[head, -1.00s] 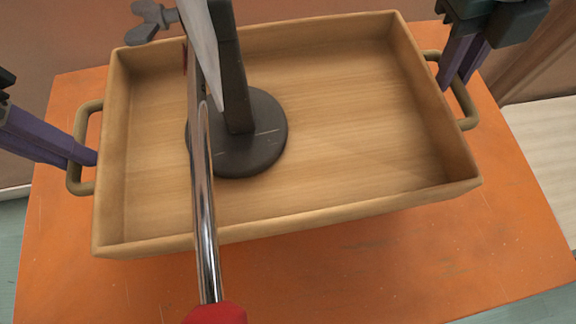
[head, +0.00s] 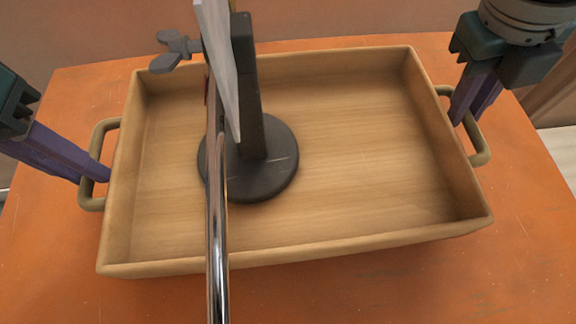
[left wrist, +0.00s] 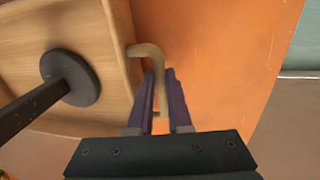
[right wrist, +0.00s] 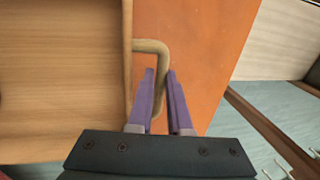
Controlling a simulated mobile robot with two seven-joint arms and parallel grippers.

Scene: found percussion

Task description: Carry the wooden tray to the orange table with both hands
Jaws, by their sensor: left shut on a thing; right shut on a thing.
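The wooden tray (head: 370,150) is in the middle of the head view, over the orange table (head: 400,285). I cannot tell whether it touches the tabletop. My left gripper (head: 98,172) is shut on the tray's left handle (head: 90,150); the left wrist view shows the handle (left wrist: 150,52) between its purple fingers. My right gripper (head: 460,115) is shut on the right handle (head: 482,150), also seen in the right wrist view (right wrist: 152,46). A dark stand with a round base (head: 250,185) is inside the tray, left of centre, with a metal rod (head: 217,250) in front.
A grey wing-nut-like piece (head: 176,50) shows at the tray's far left. A pinkish wall (head: 330,20) is behind the table. Bare orange tabletop shows around the tray. In the right wrist view, a pale surface (right wrist: 285,50) lies beyond the table's edge.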

